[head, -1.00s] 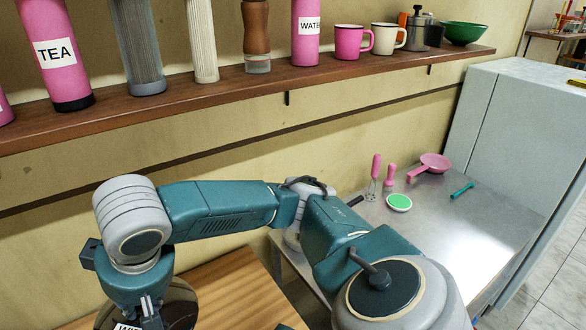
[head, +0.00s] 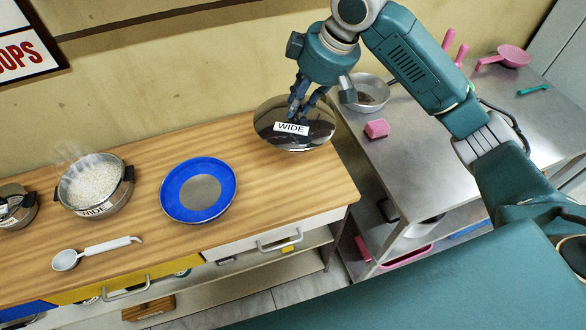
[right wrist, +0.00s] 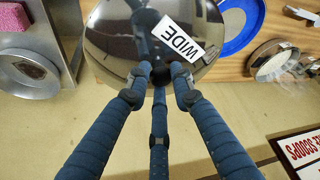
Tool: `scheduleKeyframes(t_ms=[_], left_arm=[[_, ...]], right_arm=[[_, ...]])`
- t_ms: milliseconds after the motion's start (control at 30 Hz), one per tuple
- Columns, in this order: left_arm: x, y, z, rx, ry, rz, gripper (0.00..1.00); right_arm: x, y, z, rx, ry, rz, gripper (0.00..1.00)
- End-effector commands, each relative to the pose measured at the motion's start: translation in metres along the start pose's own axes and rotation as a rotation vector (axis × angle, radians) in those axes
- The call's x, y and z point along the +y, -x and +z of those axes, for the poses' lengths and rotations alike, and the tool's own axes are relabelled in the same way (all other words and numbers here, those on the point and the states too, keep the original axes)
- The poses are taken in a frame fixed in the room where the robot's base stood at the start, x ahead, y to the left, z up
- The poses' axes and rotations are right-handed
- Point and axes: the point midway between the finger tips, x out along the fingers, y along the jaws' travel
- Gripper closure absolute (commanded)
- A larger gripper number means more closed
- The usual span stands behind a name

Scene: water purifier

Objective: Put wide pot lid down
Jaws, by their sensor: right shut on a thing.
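The wide pot lid (head: 312,140) is a shiny dark dome with a white "WIDE" label. My right gripper (head: 300,112) is shut on its knob from above, over the right end of the wooden counter. In the right wrist view the lid (right wrist: 120,45) fills the top, with the fingers (right wrist: 158,75) closed around its knob. Whether the lid's rim touches the counter cannot be told. The wide pot (head: 97,187), labelled "WIDE", stands open and steaming with white contents at the left of the counter. My left gripper does not show.
A blue plate (head: 222,208) lies on the wooden counter (head: 140,240) between pot and lid. A ladle (head: 95,252) lies in front of the pot. A metal bowl (head: 372,92) and pink sponge (head: 376,128) are on the steel table (head: 425,150) at right.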

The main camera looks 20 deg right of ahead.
Motion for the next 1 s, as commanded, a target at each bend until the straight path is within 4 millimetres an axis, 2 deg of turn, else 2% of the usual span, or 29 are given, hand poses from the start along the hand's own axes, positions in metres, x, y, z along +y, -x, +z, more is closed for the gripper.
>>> scheduleKeyframes(t_ms=[67,133,333,433,633,900,1000], left_arm=[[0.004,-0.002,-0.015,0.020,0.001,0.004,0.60],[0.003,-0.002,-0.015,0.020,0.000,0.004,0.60],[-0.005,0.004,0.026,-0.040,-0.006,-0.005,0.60],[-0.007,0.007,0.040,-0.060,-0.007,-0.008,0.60],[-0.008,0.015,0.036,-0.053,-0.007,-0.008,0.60],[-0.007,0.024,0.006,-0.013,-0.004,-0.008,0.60],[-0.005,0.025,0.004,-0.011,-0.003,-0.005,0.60]], right_arm=[[0.005,-0.005,-0.006,0.002,0.055,-0.025,1.00],[0.008,-0.007,-0.009,0.002,0.095,-0.037,1.00],[0.011,-0.009,-0.010,0.001,0.197,-0.031,1.00],[0.010,-0.021,-0.004,-0.001,0.197,-0.034,1.00],[0.009,-0.067,0.016,-0.004,0.195,-0.035,1.00],[0.009,-0.130,0.041,-0.002,0.195,-0.033,1.00],[0.009,-0.144,0.046,0.000,0.197,-0.032,1.00]])
